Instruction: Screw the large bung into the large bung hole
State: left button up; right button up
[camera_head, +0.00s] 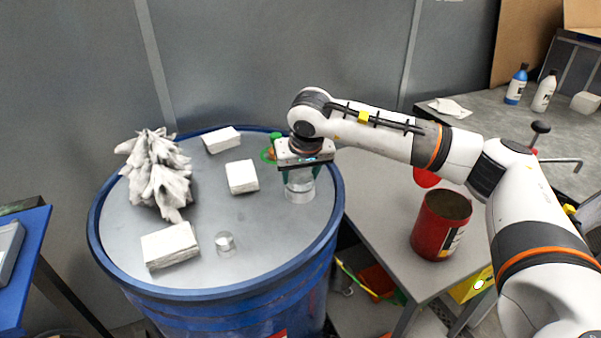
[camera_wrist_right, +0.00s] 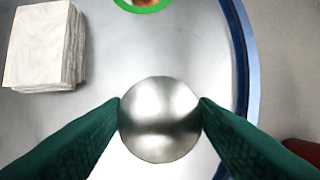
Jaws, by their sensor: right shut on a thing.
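My right gripper (camera_head: 300,187) points down over the right part of the drum lid (camera_head: 200,205). Its green fingers are shut on the sides of a round silvery metal bung (camera_wrist_right: 160,122), which I take to be the large bung. In the head view the bung (camera_head: 299,196) shows as a short metal cylinder at or just above the lid. Any hole under it is hidden, so I cannot tell whether it is seated or threaded. A smaller metal cylinder (camera_head: 225,243) stands on the lid nearer the front. My left gripper is out of view.
White pads (camera_head: 171,246) and a crumpled grey-white rag heap (camera_head: 158,173) lie on the lid. A green ring-shaped item (camera_wrist_right: 145,5) lies behind the bung. A red can (camera_head: 441,226) stands on the grey table at right. The front-right lid is clear.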

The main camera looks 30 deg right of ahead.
jog(key=m+h, duration=0.1)
jog(key=m, duration=0.3)
jog(key=shift+g, duration=0.3)
jog(key=m+h, duration=0.1)
jog(key=m, duration=0.1)
jog(key=shift+w+a+m+g, duration=0.1)
jog(key=shift+m+g, duration=0.2)
jog(key=shift+m, duration=0.1)
jog(key=shift+m+g+h, duration=0.3)
jog(key=shift+m, duration=0.5)
jog(key=shift+p, duration=0.35)
jog(key=m+g, duration=0.1)
jog(key=m, duration=0.1)
jog(key=shift+r+m+h+p, duration=0.1)
jog(key=shift+m+h+p, duration=0.2)
jog(key=shift+m+p, duration=0.1)
jog(key=shift+m+g, duration=0.3)
jog(key=shift+m, duration=0.6)
